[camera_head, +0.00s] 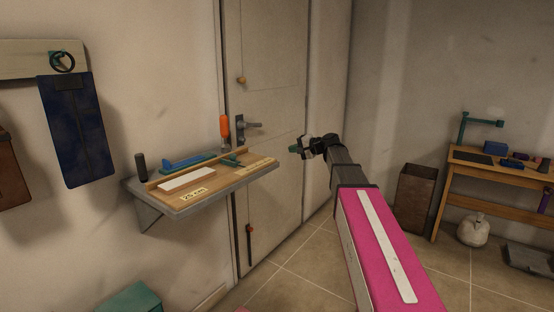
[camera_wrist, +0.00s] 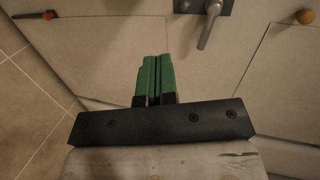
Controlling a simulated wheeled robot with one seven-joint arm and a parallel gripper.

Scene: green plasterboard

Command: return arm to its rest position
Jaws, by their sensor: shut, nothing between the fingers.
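My arm (camera_head: 382,245), with a pink casing and a white stripe, reaches forward from the lower right in the head view. My gripper (camera_head: 294,149) is at its far end, in front of the door (camera_head: 275,75). In the wrist view the gripper's green fingers (camera_wrist: 155,72) are together, with nothing between them. The door handle (camera_wrist: 209,22) is ahead of the fingertips and apart from them; in the head view the handle (camera_head: 246,126) is left of the gripper.
A wall shelf (camera_head: 226,176) with several tools stands left of the gripper. An orange-handled tool (camera_head: 225,127) is at its back. A brown bin (camera_head: 414,199) and a wooden workbench (camera_head: 474,164) are at the right. The tiled floor (camera_head: 295,278) between shelf and arm looks clear.

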